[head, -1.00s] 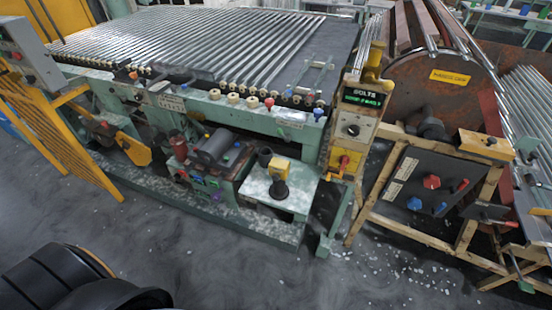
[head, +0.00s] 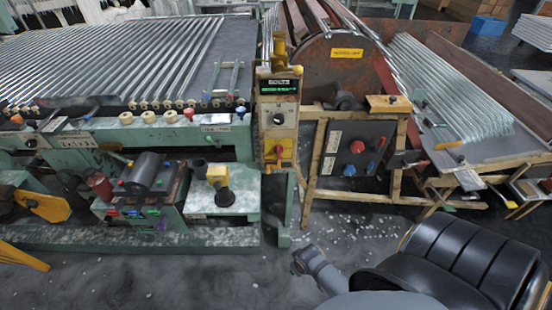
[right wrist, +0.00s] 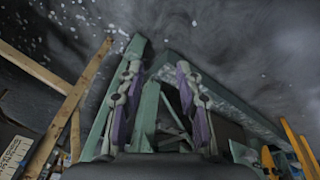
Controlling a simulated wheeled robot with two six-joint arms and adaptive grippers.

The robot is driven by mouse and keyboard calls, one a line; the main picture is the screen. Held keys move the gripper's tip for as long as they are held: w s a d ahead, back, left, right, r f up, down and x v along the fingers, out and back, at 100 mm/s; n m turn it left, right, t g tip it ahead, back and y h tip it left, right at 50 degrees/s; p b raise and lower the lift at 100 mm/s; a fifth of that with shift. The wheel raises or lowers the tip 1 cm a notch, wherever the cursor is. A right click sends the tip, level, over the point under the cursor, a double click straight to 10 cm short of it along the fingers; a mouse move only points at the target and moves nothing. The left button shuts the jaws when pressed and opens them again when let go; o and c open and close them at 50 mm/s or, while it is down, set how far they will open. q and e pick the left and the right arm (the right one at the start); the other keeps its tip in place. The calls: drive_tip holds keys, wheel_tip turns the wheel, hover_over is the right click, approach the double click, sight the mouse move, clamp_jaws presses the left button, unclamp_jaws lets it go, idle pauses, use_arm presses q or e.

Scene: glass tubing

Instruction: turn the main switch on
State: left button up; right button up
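A narrow control post (head: 277,115) stands between the tube table and the rusty drum, with a green-lit display (head: 279,87) at its top. Below the display is a round dark knob (head: 278,118). Lower down is a red switch handle (head: 278,151) on a yellow plate. No readable label shows which is the main switch, and the handle's exact position is too small to tell. My right gripper (right wrist: 158,70) is open and empty in the right wrist view, with the floor and green frame bars beyond it. My left gripper is not in view.
A dark panel (head: 348,150) with red and blue knobs sits right of the post on a wooden frame. A green bench (head: 225,205) with a yellow-topped device (head: 218,178) stands left. Glass tubes (head: 130,60) cover the table. Floor (head: 200,280) in front is clear apart from white shards.

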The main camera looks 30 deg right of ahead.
drive_tip(key=w+a+r+t+y, duration=0.1)
drive_tip(key=w+a+r, duration=0.1)
drive_tip(key=r, duration=0.6)
drive_tip(key=w+a+r+t, duration=0.1)
drive_tip(key=w+r, duration=0.1)
drive_tip(key=r, duration=0.7)
drive_tip(key=w+a+r+n+t+y, duration=0.35)
drive_tip(key=w+a+r+t, duration=0.45)
drive_tip(key=w, duration=0.4)
drive_tip(key=w+d+r+m+t, duration=0.1)
drive_tip(key=w+r+m+t, duration=0.1)
drive_tip(key=w+r+t, duration=0.15)
drive_tip(key=m+h, duration=0.9)
drive_tip(key=h, duration=0.4)
approach(279, 155)
drive_tip(key=shift+n+g, duration=0.25)
drive_tip(key=shift+g, duration=0.2)
drive_tip(key=x, duration=0.8)
drive_tip(key=shift+w+r+b, duration=0.35)
drive_tip(key=shift+r, duration=0.05)
clamp_jaws()
